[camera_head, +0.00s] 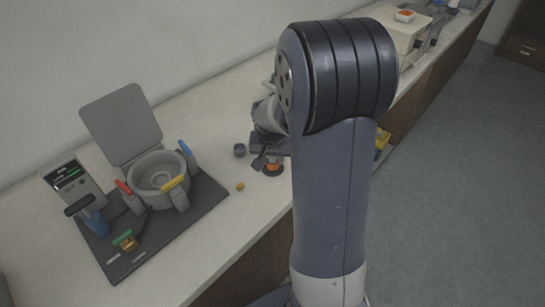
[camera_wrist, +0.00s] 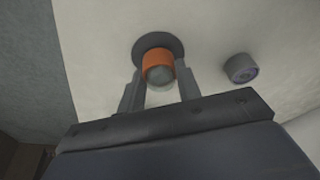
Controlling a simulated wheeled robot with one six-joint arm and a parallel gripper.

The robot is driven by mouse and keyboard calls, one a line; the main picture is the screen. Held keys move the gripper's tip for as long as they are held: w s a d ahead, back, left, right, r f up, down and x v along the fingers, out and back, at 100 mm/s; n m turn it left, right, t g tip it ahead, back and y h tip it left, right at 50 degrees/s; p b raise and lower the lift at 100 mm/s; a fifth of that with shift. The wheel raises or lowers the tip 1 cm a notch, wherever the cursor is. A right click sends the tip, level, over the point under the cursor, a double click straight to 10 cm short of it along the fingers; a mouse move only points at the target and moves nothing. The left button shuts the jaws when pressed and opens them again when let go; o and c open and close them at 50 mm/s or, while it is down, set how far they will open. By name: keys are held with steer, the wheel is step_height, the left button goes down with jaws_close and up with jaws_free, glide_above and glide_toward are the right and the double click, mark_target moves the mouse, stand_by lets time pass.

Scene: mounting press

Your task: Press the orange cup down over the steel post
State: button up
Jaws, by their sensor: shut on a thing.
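The orange cup (camera_wrist: 158,57) is between the two fingers of my gripper (camera_wrist: 160,80) in the wrist view. It is over a round dark base (camera_wrist: 174,42). A rounded grey shape (camera_wrist: 160,74) shows at the cup's near end. In the head view the orange cup (camera_head: 273,168) is a small patch below my gripper (camera_head: 268,160), close to the dark base on the counter. My gripper is shut on the cup. The steel post is not clearly seen, and I cannot tell how far the cup is down over it.
A grey cylinder (camera_wrist: 241,68) stands on the counter (camera_head: 215,200) to the right in the wrist view; in the head view it is left of my gripper. A press with an open lid (camera_head: 122,122) sits on a dark mat further left. A small orange-brown piece (camera_head: 240,187) lies between.

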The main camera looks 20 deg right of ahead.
steer(key=shift+f, duration=0.25)
steer(key=o, duration=1.5)
steer(key=shift+c, duration=0.2)
steer(key=shift+r, duration=0.2)
steer(key=shift+r+p, duration=2.8)
steer(key=shift+r, duration=1.1)
steer(key=shift+f, duration=0.15)
steer(key=shift+f+b, duration=2.45)
steer(key=shift+f, duration=0.8)
